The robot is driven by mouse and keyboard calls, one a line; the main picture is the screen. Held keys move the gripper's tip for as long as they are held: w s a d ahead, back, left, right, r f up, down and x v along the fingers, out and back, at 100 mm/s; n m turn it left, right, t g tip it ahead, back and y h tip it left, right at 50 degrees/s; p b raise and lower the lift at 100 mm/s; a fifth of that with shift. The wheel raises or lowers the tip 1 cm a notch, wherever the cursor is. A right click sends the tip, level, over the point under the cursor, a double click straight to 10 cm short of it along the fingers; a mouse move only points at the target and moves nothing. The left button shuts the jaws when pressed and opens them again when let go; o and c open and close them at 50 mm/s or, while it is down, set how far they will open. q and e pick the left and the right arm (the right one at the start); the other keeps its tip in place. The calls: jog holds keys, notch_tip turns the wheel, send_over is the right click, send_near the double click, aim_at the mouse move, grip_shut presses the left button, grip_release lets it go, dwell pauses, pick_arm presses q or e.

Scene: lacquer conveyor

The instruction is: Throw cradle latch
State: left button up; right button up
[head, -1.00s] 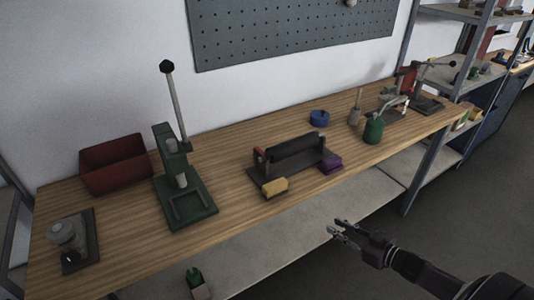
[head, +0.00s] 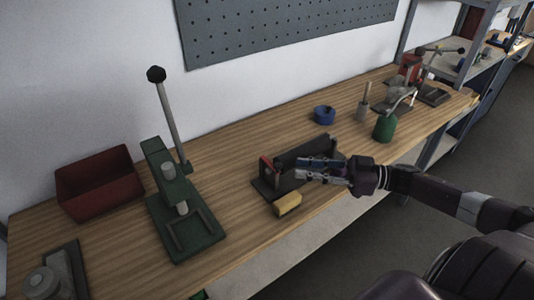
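The cradle (head: 268,189) is a dark base on the wooden bench, with a long dark bar lying along it. A red upright piece (head: 265,166) stands at its left end; I cannot tell for sure whether this is the latch. My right gripper (head: 299,170) reaches in from the right, over the right part of the cradle. Its two fingers point left and are apart, with nothing seen between them. My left gripper is not in view.
A yellow block (head: 287,204) sits at the cradle's front. A green lever press (head: 178,205) and red bin (head: 98,184) stand left. A blue round item (head: 324,115) and green bottle (head: 384,129) stand behind and right. Bench between press and cradle is clear.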

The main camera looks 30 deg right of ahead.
aim_at(278, 164)
jog(key=x, duration=0.4)
jog(key=shift+s+a+r+p, duration=0.2)
jog(key=shift+r+p, duration=0.15)
jog(key=x, duration=0.3)
jog(key=shift+w+d+f, duration=0.1)
jog(key=shift+w+f, duration=0.05)
jog(key=shift+f, duration=0.05)
jog(key=shift+w+a, duration=0.1)
jog(key=shift+a, duration=0.15)
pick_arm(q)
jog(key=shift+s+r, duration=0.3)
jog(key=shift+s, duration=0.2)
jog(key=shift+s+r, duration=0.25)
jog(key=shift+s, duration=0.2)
pick_arm(e)
grip_shut()
